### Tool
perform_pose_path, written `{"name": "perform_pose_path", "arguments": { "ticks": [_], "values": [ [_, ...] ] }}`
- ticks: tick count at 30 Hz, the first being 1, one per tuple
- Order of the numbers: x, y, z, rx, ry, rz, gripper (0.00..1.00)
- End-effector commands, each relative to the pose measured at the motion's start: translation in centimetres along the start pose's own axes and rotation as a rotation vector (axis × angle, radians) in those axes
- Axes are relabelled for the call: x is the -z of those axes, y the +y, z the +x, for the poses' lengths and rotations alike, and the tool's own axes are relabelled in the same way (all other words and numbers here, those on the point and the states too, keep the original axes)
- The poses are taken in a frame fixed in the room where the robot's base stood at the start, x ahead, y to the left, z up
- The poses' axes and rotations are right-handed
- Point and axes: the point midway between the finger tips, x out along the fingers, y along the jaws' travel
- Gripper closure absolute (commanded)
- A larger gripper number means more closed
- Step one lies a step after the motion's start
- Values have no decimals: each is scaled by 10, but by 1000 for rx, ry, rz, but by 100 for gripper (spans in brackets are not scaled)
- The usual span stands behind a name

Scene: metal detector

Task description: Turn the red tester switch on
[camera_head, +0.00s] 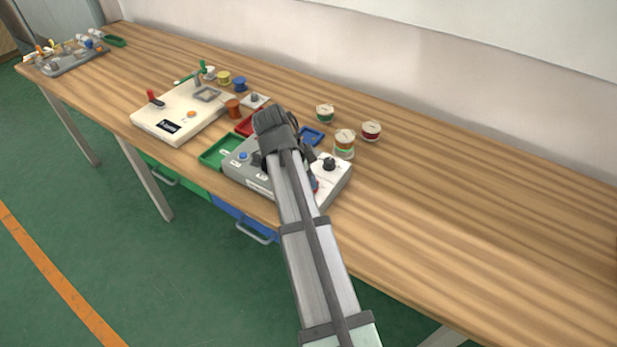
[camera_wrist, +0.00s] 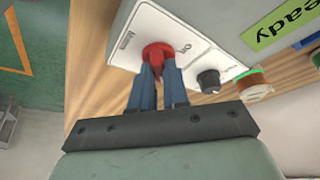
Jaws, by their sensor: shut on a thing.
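The red tester switch (camera_wrist: 157,50) is a red knob on a white panel (camera_wrist: 205,62) in the wrist view. The word "On" is printed on its right; the label on its left is too small to read. My gripper (camera_wrist: 158,72) has its two blue fingers on either side of the switch's red grip and is shut on it. In the head view the tester (camera_head: 241,172) is a grey box with a white panel at the table's front edge. My arm covers most of the switch there.
A black knob (camera_wrist: 208,80) sits right of the switch, and a green "Ready" label (camera_wrist: 284,20) is on the grey box. Wire spools (camera_head: 345,138) stand behind the tester. A green tray (camera_head: 216,153) lies left of it. The table (camera_head: 470,215) is clear on the right.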

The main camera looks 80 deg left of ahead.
Motion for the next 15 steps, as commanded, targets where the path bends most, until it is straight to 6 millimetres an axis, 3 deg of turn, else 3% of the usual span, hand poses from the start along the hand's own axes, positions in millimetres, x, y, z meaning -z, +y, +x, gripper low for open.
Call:
{"name": "perform_pose_path", "arguments": {
  "ticks": [2, 3, 9, 15],
  "values": [
    [0, 0, 0, 0, -1, 2, 100],
    [0, 0, 0, 0, -1, 2, 81],
    [0, 0, 0, 0, 0, 1, 62],
    [0, 0, 0, 0, 0, 0, 60]
  ]
}}
